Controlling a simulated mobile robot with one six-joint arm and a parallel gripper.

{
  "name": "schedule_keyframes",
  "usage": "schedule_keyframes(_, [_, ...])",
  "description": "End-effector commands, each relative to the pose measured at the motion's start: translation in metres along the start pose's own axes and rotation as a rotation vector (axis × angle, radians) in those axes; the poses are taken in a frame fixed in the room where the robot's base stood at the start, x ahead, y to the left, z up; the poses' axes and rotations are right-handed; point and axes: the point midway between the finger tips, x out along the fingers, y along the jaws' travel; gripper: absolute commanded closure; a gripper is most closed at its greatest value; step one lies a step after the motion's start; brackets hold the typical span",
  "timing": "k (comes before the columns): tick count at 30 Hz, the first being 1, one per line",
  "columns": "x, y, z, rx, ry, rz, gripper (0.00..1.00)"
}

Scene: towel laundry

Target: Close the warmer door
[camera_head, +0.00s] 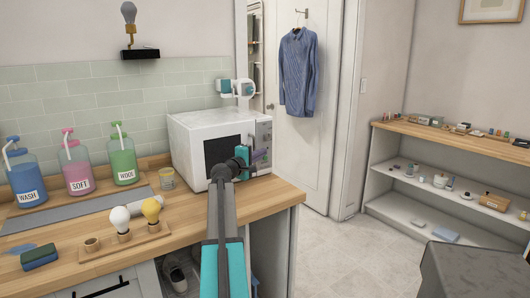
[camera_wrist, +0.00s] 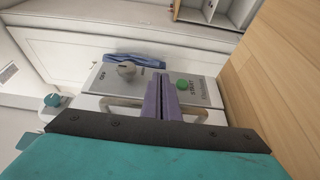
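The warmer (camera_head: 190,137) is a white box on the wooden counter, with a dark window in its door (camera_head: 220,149) and a control panel (camera_head: 263,132) at the right. The door stands flush or nearly so; my arm and gripper hide part of its edge. My gripper (camera_head: 259,154) is at the front right of the warmer. In the wrist view its purple fingers (camera_wrist: 163,97) are together, in front of a pale bar handle (camera_wrist: 120,103) that runs across behind them. I cannot tell whether they touch it. A knob (camera_wrist: 126,68) and a green START button (camera_wrist: 183,85) show beyond.
WASH, SOFT and WOOL bottles (camera_head: 77,167) stand at the left of the counter. A shelf unit (camera_head: 450,140) is at the right. The floor (camera_head: 340,255) between is clear.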

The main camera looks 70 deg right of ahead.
Motion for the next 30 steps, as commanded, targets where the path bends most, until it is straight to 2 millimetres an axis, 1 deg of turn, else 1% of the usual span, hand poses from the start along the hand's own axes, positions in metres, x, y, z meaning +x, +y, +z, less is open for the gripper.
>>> schedule_keyframes(1, [-0.003,0.002,-0.018,0.005,0.038,0.004,1.0])
schedule_keyframes(7, [-0.004,0.002,-0.018,0.006,0.038,0.004,1.0])
schedule_keyframes(11, [-0.007,0.002,-0.013,0.006,0.036,0.003,1.0])
schedule_keyframes(17, [-0.017,0.002,0.0,0.007,0.029,0.002,1.0])
schedule_keyframes(30, [-0.038,0.003,0.045,0.007,0.011,0.002,1.0])
